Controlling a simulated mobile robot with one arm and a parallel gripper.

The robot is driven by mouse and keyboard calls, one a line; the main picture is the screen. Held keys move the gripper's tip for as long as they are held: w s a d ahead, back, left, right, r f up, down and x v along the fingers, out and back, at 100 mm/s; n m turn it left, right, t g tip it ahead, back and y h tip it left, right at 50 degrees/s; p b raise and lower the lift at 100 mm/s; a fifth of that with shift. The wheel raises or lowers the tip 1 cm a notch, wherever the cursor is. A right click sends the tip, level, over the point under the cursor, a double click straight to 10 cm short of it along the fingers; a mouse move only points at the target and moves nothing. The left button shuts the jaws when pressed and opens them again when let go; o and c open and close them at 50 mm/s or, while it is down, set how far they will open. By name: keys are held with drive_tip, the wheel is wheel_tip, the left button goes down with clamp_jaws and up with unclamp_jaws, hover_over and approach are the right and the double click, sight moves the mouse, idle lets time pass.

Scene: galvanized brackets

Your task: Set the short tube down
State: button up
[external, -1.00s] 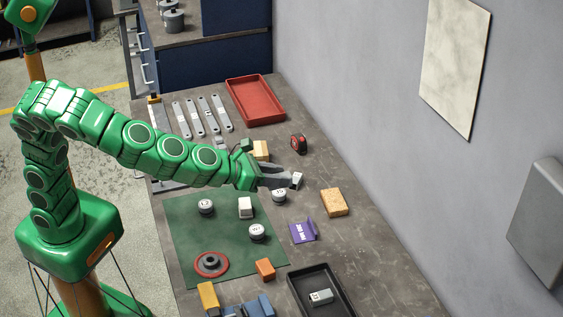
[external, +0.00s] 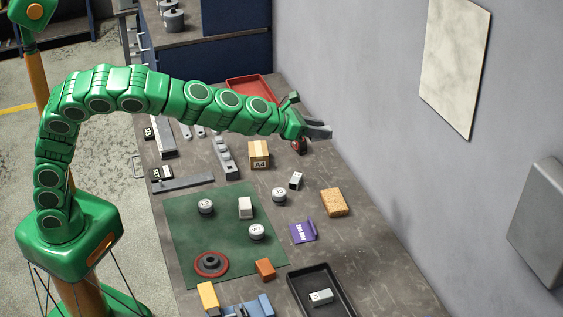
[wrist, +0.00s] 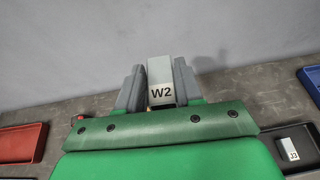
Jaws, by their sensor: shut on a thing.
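My gripper (external: 322,130) is raised over the bench's far side, near the wall. In the wrist view my gripper (wrist: 159,85) is shut on a short, light grey, square-sided piece labelled W2 (wrist: 160,72), which I take to be the short tube. It stands upright in the picture between the two dark grey jaws, with the wall behind it. In the external view the held piece cannot be told apart from the jaws. A small pale labelled block (external: 296,181) sits on the bench below my gripper.
A red tray (external: 240,84) is partly behind my arm. An A4 box (external: 259,155), a cork-coloured block (external: 334,202), a purple holder (external: 303,231) and a black tray (external: 340,287) stand around. Several pieces sit on the green mat (external: 190,235). Bare bench (external: 385,255) lies at right.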

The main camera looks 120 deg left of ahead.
drive_tip(key=s+a, duration=0.9)
drive_tip(key=a, duration=0.4)
drive_tip(key=s+a, duration=0.9)
drive_tip(key=a, duration=0.4)
drive_tip(key=s+a, duration=1)
drive_tip(key=a, duration=0.3)
drive_tip(key=shift+n+y, duration=0.3)
drive_tip(key=f, duration=3.1)
drive_tip(key=shift+w+f, duration=0.25)
drive_tip(key=shift+w, duration=0.05)
drive_tip(key=shift+f, duration=0.1)
drive_tip(key=o, duration=1.1)
drive_tip(key=shift+c, duration=0.2)
